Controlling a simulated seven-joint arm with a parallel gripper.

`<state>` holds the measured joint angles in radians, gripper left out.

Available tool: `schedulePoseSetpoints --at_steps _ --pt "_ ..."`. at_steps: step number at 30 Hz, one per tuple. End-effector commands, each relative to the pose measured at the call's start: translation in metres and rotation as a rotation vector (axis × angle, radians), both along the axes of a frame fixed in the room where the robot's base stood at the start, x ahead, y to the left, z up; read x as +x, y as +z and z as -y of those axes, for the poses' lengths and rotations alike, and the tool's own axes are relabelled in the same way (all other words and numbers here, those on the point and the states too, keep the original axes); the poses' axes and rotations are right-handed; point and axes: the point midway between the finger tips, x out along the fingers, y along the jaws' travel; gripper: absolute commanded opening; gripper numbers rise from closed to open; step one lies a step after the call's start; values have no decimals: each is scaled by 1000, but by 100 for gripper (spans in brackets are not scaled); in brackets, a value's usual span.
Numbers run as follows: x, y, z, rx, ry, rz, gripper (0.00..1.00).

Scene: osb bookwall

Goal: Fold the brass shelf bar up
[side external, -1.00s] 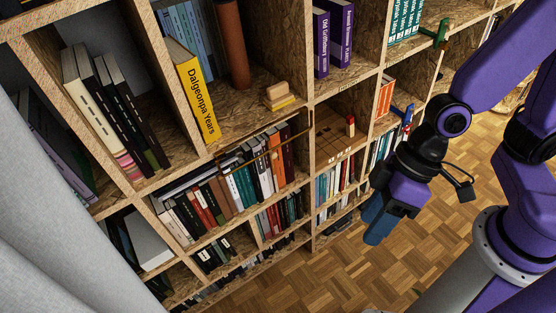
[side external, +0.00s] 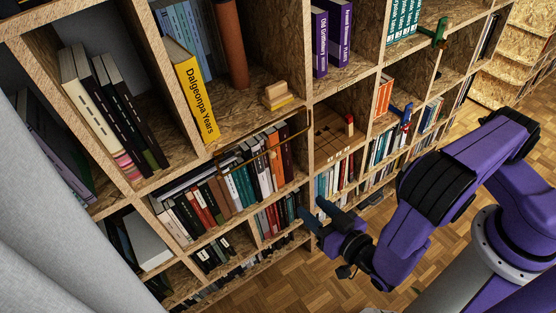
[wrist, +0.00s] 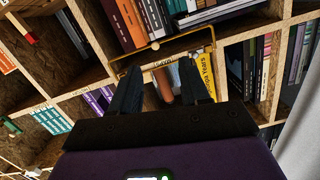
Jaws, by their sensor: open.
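The brass shelf bar (side external: 249,162) is a thin frame with a small knob, crossing the front of the book row in the middle compartment, below the shelf with the yellow book. In the wrist view the bar (wrist: 185,37) runs tilted beyond my fingertips, with its knob (wrist: 155,45) near the middle. My gripper (side external: 312,208) is open and empty, in front of the bookcase, below and right of the bar in the side view. In the wrist view its two dark fingers (wrist: 160,66) stand apart and point toward the bar. I see no contact.
A yellow book (side external: 196,98) and a small wooden block stack (side external: 277,95) are on the shelf above the bar. A wooden game board (side external: 330,140) is in the compartment to the right. A blue clamp-like object (side external: 405,114) sits on a shelf edge further right. The parquet floor is clear.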

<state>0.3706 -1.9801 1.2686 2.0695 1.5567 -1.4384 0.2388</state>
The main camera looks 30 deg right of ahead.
Motion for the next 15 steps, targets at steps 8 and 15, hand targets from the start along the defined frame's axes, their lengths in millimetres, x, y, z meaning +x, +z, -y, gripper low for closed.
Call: schedulePoseSetpoints --at_steps 8,15 --pt "2 6 14 -39 -28 137 46" --pt "36 7 15 -37 -33 135 46"
